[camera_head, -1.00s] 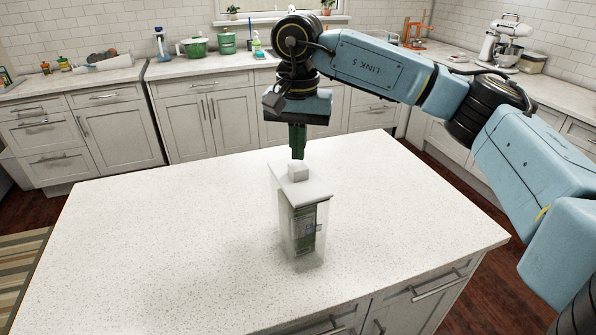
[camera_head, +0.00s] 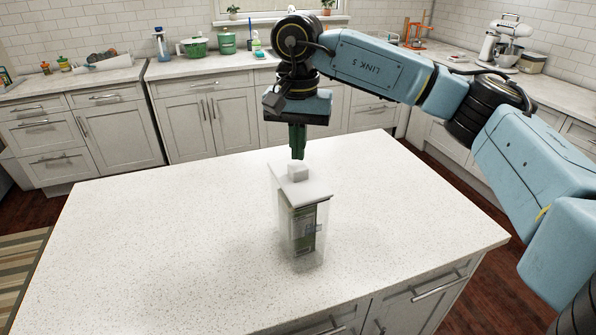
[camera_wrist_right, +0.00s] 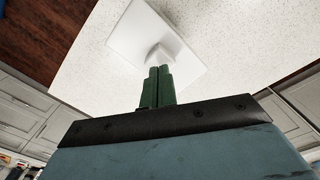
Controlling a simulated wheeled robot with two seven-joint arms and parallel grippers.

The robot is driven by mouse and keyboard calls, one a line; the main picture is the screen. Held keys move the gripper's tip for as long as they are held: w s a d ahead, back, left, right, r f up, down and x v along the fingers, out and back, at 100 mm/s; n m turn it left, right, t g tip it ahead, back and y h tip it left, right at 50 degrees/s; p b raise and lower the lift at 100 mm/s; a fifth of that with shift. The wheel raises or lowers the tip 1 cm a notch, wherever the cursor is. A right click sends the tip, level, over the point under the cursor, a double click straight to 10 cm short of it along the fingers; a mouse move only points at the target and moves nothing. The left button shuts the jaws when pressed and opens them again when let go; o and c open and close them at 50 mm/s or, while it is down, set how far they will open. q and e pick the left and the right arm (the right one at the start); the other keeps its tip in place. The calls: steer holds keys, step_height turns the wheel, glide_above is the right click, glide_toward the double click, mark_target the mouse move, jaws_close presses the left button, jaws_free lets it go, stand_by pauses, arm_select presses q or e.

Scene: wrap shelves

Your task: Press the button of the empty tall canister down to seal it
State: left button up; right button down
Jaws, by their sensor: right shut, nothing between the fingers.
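A tall clear canister (camera_head: 285,232) stands upright on the counter island. Its white square lid (camera_head: 312,192) is on top, with a raised white button (camera_head: 297,174) in the middle. A dark and green package-like shape (camera_head: 305,232) shows through the clear wall, so the canister does not look empty. My right gripper (camera_head: 298,157) is shut and empty, pointing down with its green fingertips close to the button. In the right wrist view the fingertips (camera_wrist_right: 160,70) overlap the button (camera_wrist_right: 161,54); I cannot tell whether they touch it. My left gripper is not in view.
The speckled white island top (camera_head: 160,240) is clear around the canister. Back counters hold a green pot (camera_head: 195,47), a green canister (camera_head: 227,42) and a stand mixer (camera_head: 503,38), well away from the island.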

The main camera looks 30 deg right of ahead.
mark_target(298, 166)
steer(key=shift+f, duration=0.15)
steer(key=shift+f+b, duration=1.35)
steer(key=shift+f, duration=0.6)
steer(key=shift+r, duration=0.15)
steer(key=shift+r+p, duration=2.8)
steer(key=shift+r, duration=0.95)
steer(key=shift+f, duration=0.1)
